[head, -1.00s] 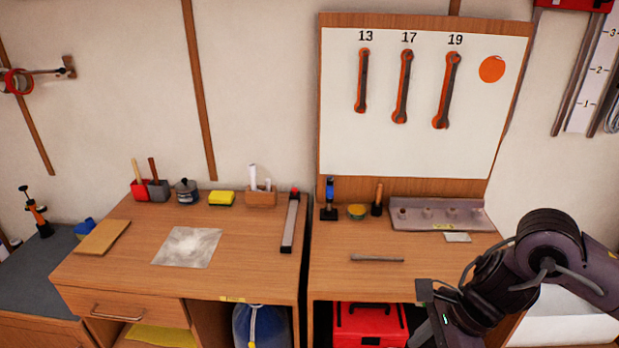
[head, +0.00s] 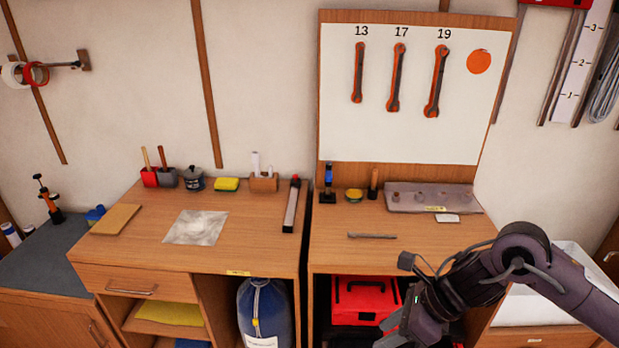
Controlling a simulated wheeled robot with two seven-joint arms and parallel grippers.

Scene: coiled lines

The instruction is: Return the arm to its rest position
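My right arm comes in from the right in the head view, bent in front of the right bench. Its gripper (head: 393,336) hangs low at the bottom of the picture, in front of the bench's open shelf and near the red toolbox (head: 364,300). Its fingers are partly cut off and dark, so whether they are open or shut is unclear. I see nothing held in it. My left gripper and arm are out of view.
A thin metal tool (head: 372,236) lies on the right bench (head: 330,255). A grey holder rail (head: 430,198) stands at its back. Wrenches hang on the white board (head: 400,140). The left bench (head: 150,240) carries a grey sheet (head: 196,228).

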